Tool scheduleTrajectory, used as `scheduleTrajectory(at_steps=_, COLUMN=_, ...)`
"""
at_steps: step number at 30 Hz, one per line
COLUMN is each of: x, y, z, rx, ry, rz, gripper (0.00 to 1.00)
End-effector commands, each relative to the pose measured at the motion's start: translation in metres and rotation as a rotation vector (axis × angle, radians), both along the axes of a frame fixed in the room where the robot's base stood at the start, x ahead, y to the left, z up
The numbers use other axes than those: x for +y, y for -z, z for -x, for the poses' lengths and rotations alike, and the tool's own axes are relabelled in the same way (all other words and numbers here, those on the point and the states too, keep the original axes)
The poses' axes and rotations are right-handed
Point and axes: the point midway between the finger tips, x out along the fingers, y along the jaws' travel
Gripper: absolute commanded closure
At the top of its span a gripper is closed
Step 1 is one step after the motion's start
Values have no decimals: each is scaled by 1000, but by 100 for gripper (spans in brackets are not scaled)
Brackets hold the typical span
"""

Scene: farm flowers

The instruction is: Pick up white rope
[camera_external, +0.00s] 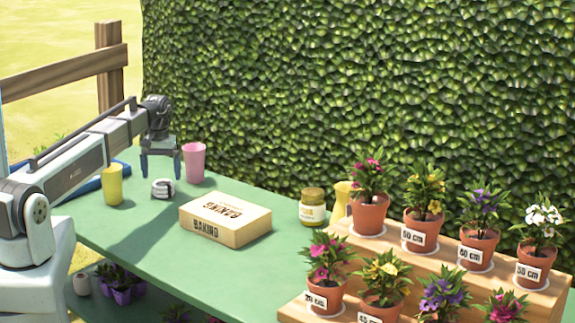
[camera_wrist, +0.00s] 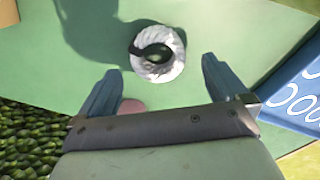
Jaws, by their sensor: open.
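The white rope (camera_external: 162,188) is a small round coil with a dark band or centre, lying on the green table (camera_external: 165,240). In the wrist view the rope (camera_wrist: 158,68) shows as a white ring around a dark middle, ahead of and between the fingertips. My gripper (camera_external: 160,172) is open and points down above the table, close over the rope in the external view. In the wrist view my gripper (camera_wrist: 157,78) has its two blue fingers wide apart with nothing between them; whether they reach down to the rope's height I cannot tell.
A pink cup (camera_external: 194,163) stands just right of the rope, and a yellow cup (camera_external: 112,186) stands left. A baking box (camera_external: 222,222) lies nearer the middle. A jar (camera_external: 312,208) and a wooden stand of potted flowers (camera_external: 455,248) are further right. A blue crate (camera_wrist: 295,95) shows beside my gripper.

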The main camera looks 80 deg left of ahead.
Motion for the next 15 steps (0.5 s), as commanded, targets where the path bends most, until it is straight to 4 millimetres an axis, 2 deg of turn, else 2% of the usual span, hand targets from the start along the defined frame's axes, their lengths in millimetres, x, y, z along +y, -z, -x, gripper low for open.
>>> scheduleTrajectory(at_steps=9, x=-2, y=38, z=-2, rx=1, ry=0, rz=2, gripper=0)
scheduleTrajectory(at_steps=15, x=-2, y=44, z=-2, rx=0, ry=0, rz=0, gripper=0)
